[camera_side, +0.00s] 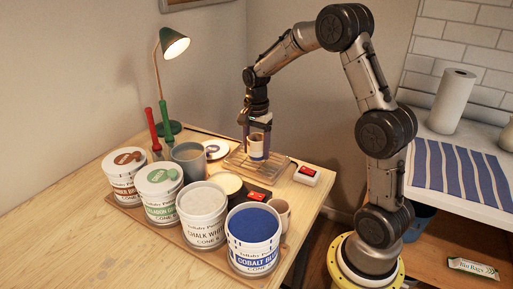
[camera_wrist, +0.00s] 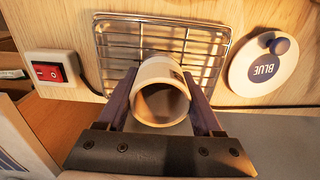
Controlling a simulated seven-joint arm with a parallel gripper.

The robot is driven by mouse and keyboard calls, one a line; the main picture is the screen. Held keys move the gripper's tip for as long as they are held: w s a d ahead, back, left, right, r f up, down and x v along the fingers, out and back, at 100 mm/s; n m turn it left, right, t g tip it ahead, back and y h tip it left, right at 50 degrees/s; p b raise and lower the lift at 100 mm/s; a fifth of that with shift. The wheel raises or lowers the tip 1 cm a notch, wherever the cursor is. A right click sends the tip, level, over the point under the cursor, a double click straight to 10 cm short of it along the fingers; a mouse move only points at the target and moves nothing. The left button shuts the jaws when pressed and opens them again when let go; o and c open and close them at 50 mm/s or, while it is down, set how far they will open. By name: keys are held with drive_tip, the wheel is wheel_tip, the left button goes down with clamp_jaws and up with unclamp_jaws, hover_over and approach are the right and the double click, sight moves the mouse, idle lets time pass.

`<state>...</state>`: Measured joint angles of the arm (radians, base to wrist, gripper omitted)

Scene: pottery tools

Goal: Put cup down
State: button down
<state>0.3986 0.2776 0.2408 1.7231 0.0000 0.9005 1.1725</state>
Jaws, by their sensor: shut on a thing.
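A small white cup (camera_side: 257,150) with a dark mark on its side is held upright between the two fingers of my gripper (camera_side: 258,138). In the wrist view the cup (camera_wrist: 160,93) shows its open mouth toward the camera, with one purple-grey finger of my gripper (camera_wrist: 160,103) against each side. The wire rack (camera_side: 238,160) lies on the wooden table beneath the cup. In the wrist view the rack (camera_wrist: 112,52) shows behind the cup. I cannot tell whether the cup's base touches the rack; its base is hidden in the wrist view.
A switch box (camera_side: 307,175) with a red rocker is right of the rack. A white lid (camera_side: 214,148) lies left of it, with a grey mug (camera_side: 190,163) nearby. Several glaze buckets (camera_side: 203,228) and a second cup (camera_side: 280,210) stand nearer the front. A lamp (camera_side: 174,44) stands at back left.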

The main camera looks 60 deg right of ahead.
drive_tip(key=shift+f, duration=0.15)
drive_tip(key=shift+c, duration=0.2)
unclamp_jaws()
wheel_tip(320, 180, up, 12)
drive_tip(key=s+a+r+n+t, duration=0.3)
drive_tip(key=s+a+r+n, duration=0.2)
drive_tip(key=s+a+n, duration=0.4)
drive_tip(key=s+a+f+n+t, duration=0.1)
drive_tip(key=s+a+f+n, duration=0.1)
drive_tip(key=s, duration=0.4)
drive_tip(key=s+a+f+n+t, duration=0.1)
drive_tip(key=s+a+f+n, duration=0.1)
drive_tip(key=s+a+n, duration=0.3)
drive_tip(key=shift+s+n+t, duration=0.3)
drive_tip(key=shift+s+n, duration=0.5)
drive_tip(key=shift+n, duration=0.2)
